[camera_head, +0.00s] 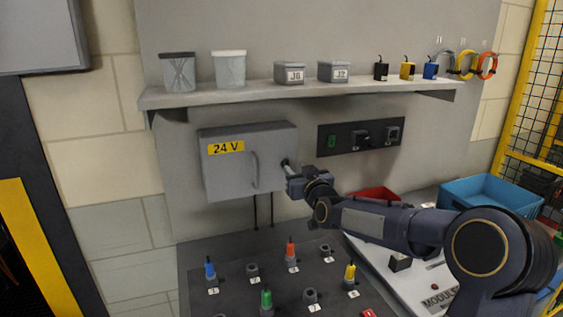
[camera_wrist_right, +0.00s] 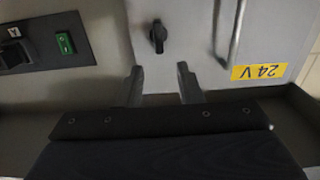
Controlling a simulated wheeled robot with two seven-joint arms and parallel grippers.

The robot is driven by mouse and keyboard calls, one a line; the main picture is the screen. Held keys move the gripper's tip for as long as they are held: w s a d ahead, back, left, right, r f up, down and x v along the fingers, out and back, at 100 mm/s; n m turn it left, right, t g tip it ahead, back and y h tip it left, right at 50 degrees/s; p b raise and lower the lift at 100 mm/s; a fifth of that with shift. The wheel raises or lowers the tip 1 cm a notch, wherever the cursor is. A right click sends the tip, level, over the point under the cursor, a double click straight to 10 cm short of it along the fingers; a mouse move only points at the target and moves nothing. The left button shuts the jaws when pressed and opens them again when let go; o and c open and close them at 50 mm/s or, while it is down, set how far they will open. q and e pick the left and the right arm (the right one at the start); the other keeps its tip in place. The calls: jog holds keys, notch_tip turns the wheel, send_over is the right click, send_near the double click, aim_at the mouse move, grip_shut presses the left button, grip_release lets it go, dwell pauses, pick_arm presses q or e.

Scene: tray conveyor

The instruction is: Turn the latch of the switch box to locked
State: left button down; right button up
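The switch box (camera_head: 225,172) is a grey box on the wall with a yellow 24 V label and a vertical bar handle. Its door is shut. Its latch (camera_wrist_right: 158,36) is a small dark knob, upright in the right wrist view, beside the handle. In the head view the latch (camera_head: 285,162) is partly hidden by my gripper. My right gripper (camera_head: 290,170) is at the box's right edge. In the right wrist view its two fingers (camera_wrist_right: 160,82) are apart and empty, with the latch just beyond the tips and between them. My left gripper is not in view.
A dark switch panel (camera_head: 360,136) is right of the box. A shelf (camera_head: 300,93) with cups, small boxes and other items is above. Below is a dark board (camera_head: 230,300) with several coloured pegs. A blue bin (camera_head: 490,195) and a red bin (camera_head: 375,193) stand at right.

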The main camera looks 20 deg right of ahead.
aim_at(288, 161)
jog(key=w+p, duration=0.2)
jog(key=w, duration=0.3)
jog(key=shift+w+d, duration=0.15)
jog(key=shift+w, duration=0.2)
jog(key=shift+f, duration=0.1)
grip_shut()
